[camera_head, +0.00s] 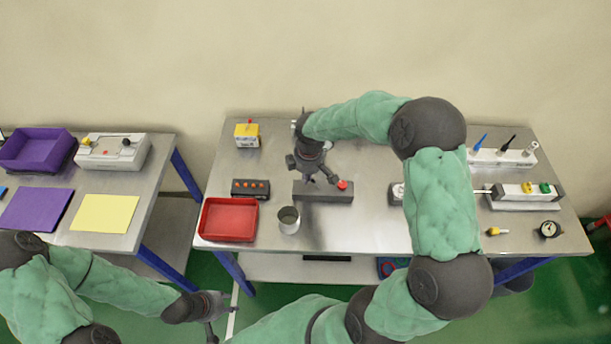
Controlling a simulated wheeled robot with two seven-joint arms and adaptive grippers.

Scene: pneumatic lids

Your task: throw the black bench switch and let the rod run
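My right gripper (312,175) points down over a dark grey box (323,197) with a red button (342,185) on its right end. The gripper covers the left and middle of the box, so any black switch there is hidden. I cannot tell whether it touches the box or whether its fingers are apart. A white cylinder unit (522,190) stands at the right. A thin pale rod (483,191) shows at its left end, running toward a white block (397,192) partly hidden by my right arm. My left gripper (221,312) is open and empty, low in front of the tables.
The bench also holds a red tray (230,220), a metal cup (289,219), a black strip with orange buttons (250,188), a yellow box (247,136), a gauge (549,230) and a white rack (502,156). A side table (105,179) stands left across a gap.

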